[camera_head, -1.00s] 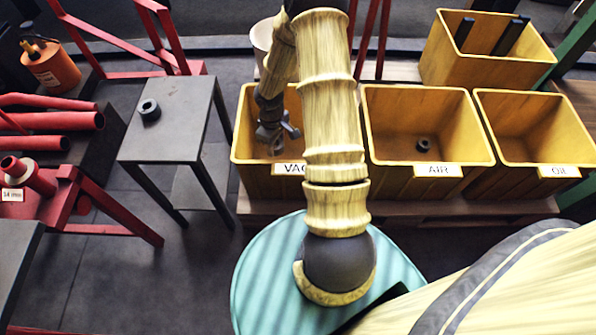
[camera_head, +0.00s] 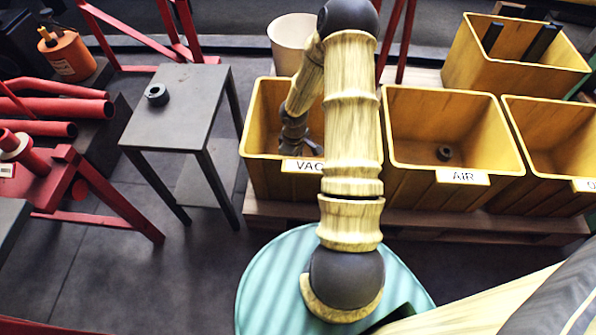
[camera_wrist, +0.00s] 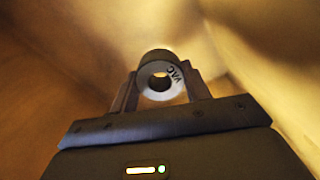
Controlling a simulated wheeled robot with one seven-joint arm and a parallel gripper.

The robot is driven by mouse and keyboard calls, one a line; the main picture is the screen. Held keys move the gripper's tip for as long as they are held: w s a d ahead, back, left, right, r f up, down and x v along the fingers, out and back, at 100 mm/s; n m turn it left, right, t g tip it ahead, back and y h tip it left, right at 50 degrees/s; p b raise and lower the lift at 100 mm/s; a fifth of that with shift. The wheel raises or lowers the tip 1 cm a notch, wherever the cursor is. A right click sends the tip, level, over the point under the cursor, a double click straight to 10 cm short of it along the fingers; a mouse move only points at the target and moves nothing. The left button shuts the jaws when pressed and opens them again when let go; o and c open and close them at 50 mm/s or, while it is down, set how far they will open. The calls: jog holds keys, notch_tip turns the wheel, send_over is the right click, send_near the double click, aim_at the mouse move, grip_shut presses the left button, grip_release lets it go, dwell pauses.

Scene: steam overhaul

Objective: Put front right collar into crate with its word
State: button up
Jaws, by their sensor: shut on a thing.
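My gripper (camera_wrist: 160,82) is shut on a dark collar (camera_wrist: 155,59) with a pale end face that reads VAC in the wrist view. In the head view my gripper (camera_head: 303,146) reaches down inside the yellow crate marked VAC (camera_head: 262,165). The crate's front wall and my arm hide the held collar there. Yellow crate walls surround the collar in the wrist view. Another dark collar (camera_head: 157,94) lies on the grey table at left. A dark collar (camera_head: 445,153) lies on the floor of the AIR crate (camera_head: 412,182).
A third labelled crate (camera_head: 560,185) stands to the right, its label cut off. Another yellow crate (camera_head: 468,68) with dark bars stands behind. A pale bucket (camera_head: 287,48) stands behind the VAC crate. The grey table (camera_head: 190,120) and red stands are to the left.

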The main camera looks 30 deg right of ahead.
jog(key=shift+f+b, duration=0.55)
jog(key=shift+f, duration=0.8)
jog(key=shift+f+b, duration=1.4)
jog(key=shift+f, duration=0.5)
jog(key=shift+f, duration=0.35)
jog(key=o, duration=1.4)
jog(key=shift+o, duration=0.2)
jog(key=shift+r, duration=0.1)
notch_tip(320, 180, up, 12)
jog(key=p, duration=0.7)
jog(key=shift+r+p, duration=0.25)
jog(key=shift+p, duration=0.15)
